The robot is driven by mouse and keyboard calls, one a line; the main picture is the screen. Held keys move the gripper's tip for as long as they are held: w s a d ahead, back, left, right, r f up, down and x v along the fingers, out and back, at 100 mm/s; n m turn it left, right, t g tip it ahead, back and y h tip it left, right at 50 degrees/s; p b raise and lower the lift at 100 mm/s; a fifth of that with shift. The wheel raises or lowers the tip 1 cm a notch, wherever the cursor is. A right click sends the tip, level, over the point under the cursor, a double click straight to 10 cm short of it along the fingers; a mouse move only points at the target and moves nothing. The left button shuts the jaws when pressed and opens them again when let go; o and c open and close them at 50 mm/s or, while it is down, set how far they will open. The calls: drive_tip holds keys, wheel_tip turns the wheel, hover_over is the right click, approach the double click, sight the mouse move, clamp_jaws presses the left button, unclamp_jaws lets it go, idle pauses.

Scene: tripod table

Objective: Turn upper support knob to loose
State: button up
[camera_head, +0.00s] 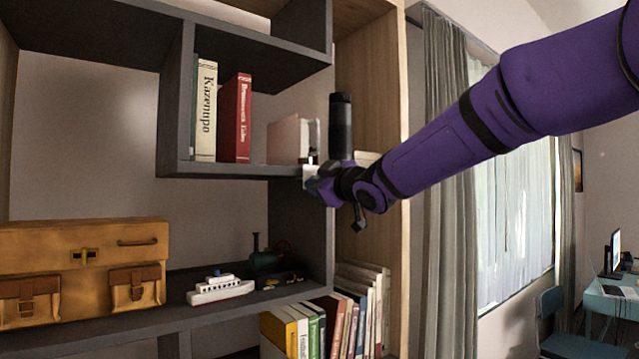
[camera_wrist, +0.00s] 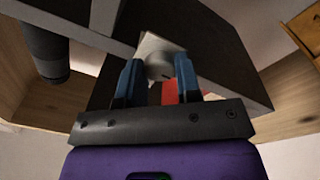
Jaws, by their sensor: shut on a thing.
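A pale grey round knob (camera_wrist: 160,66) sits between the two blue fingers of my gripper (camera_wrist: 159,74) in the wrist view. It shows in front of a light squarish plate (camera_wrist: 155,44), beside a dark shelf panel (camera_wrist: 222,50). My gripper is shut on the knob, with one finger on each side. In the head view my gripper (camera_head: 316,178) is at the right front end of the dark upper shelf (camera_head: 230,169), with a small whitish part (camera_head: 310,172) at its tip. The knob's turned position cannot be told.
A dark upright cylinder (camera_head: 340,125) stands just above my gripper. A white book (camera_head: 205,110) and a red book (camera_head: 237,118) stand on the upper shelf. Below are a tan bag (camera_head: 85,265), a toy boat (camera_head: 219,288) and several books (camera_head: 340,320). A grey curtain (camera_head: 445,190) hangs right.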

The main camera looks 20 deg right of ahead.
drive_tip(key=n, duration=0.5)
drive_tip(key=shift+f, duration=0.1)
drive_tip(key=shift+n, duration=0.3)
idle(0.4)
drive_tip(key=o, duration=0.9)
drive_tip(key=v, duration=1.1)
drive_tip(key=shift+w+d, duration=0.1)
drive_tip(key=shift+d, duration=0.05)
